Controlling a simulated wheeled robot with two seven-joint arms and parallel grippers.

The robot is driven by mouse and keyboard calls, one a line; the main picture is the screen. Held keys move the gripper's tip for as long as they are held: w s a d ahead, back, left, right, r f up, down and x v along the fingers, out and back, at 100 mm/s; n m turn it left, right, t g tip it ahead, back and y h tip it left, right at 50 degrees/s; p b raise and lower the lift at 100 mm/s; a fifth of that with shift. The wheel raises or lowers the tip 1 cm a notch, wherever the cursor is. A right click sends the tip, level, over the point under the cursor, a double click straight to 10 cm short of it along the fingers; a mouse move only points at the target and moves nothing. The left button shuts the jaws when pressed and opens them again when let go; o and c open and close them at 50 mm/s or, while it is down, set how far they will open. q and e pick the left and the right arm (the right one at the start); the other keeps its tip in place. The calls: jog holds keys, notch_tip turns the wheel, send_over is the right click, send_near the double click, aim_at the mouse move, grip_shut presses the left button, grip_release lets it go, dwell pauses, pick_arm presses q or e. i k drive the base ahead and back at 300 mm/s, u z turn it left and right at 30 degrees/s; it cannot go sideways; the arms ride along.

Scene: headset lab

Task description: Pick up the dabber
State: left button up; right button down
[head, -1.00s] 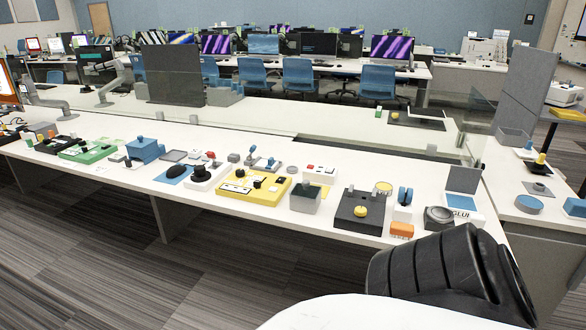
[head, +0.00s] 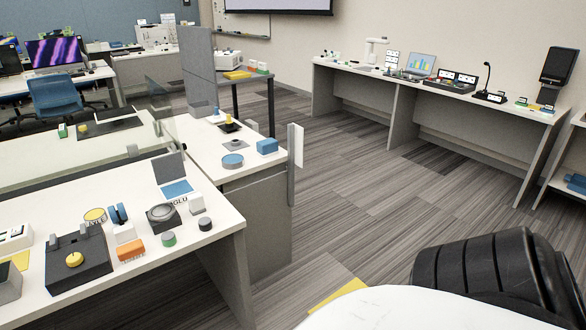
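I cannot single out the dabber for sure in the head view. A small dark piece with a yellow part (head: 229,122) on the side counter is too small to identify. Small round pieces stand at the right end of the long white table: a green-sided one (head: 168,239) and a dark one (head: 205,224). Neither of my grippers shows in the view.
The long white table (head: 215,236) carries a black box with a yellow knob (head: 75,256) and an orange block (head: 130,250). The side counter (head: 236,168) holds a blue block (head: 267,146). Open carpet (head: 370,200) lies between it and the far desk (head: 540,112).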

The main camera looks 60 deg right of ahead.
aim_at(196, 203)
jog(key=z, duration=1.85)
